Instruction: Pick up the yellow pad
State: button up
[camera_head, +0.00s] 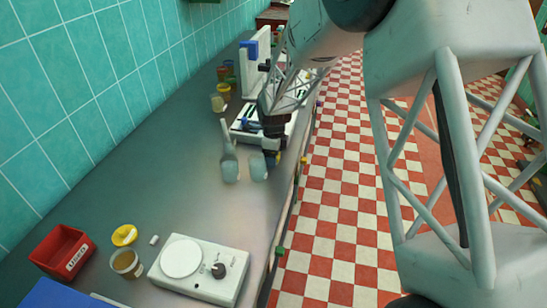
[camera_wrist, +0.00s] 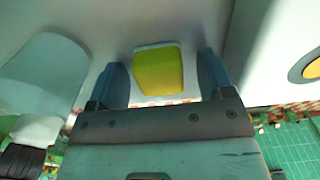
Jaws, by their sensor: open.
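The yellow pad (camera_wrist: 158,72) shows in the wrist view as a small yellow block with a pale far edge. In that view it appears between the two blue-grey fingers of my gripper (camera_wrist: 162,66), with a visible gap on each side. The fingers are open and hold nothing. I cannot tell how far the pad lies beyond the fingertips. In the head view my gripper (camera_head: 272,157) is low over the counter, beside the glassware. I cannot make out the pad clearly there.
A glass flask (camera_head: 230,165) and a glass beaker (camera_head: 258,168) stand close to my gripper. The counter (camera_head: 190,190) is clear in front of them. A white scale (camera_head: 205,283), a red bin (camera_head: 62,250) and a yellow dish (camera_head: 125,235) sit nearer the camera.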

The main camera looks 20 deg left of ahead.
jog(key=c, duration=1)
jog(key=shift+r, duration=0.1)
jog(key=shift+r, duration=0.7)
notch_tip(320, 180, up, 2)
jog(key=shift+r, duration=0.15)
jog(key=s+d, duration=0.2)
jog(key=s, duration=0.2)
jog(key=s+d, duration=0.3)
jog(key=s, duration=0.2)
jog(key=s+d+r, duration=0.1)
jog(key=s+d, duration=0.1)
jog(key=s, duration=0.3)
jog(key=shift+d, duration=0.3)
